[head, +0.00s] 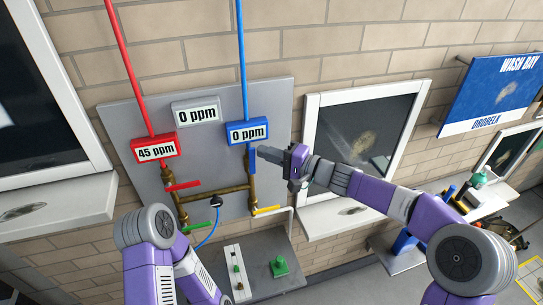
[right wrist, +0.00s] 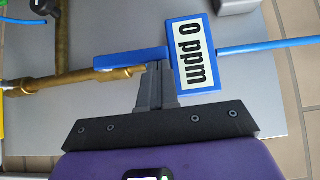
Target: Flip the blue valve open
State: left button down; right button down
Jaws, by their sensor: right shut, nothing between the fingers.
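The blue valve handle (head: 252,160) hangs below the blue box (head: 248,132), which reads 0 ppm. The handle points down, in line with the brass pipe. In the right wrist view the handle (right wrist: 120,60) lies along the pipe, beside the blue box (right wrist: 193,55). My right gripper (head: 260,151) is at the handle from the right. Its fingers are shut with nothing between them, and the tips (right wrist: 154,68) are close against the handle's side near the box. I cannot tell whether they touch. My left arm shows at the lower left, but its gripper is out of view.
A red valve handle (head: 183,186) and a yellow one (head: 266,210) sit crosswise on the brass pipes. The red box (head: 155,149) reads 45 ppm; the grey box (head: 196,111) reads 0 ppm. A grey shelf (head: 262,284) is below. A window (head: 362,135) is to the right.

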jog(key=shift+a+r, duration=0.1)
jog(key=shift+a, duration=0.05)
dwell(0.5)
jog(key=w+d+b+v, duration=0.1)
jog(key=w+b+v, duration=0.1)
jog(key=v, duration=1.1)
jog(key=shift+w, duration=0.25)
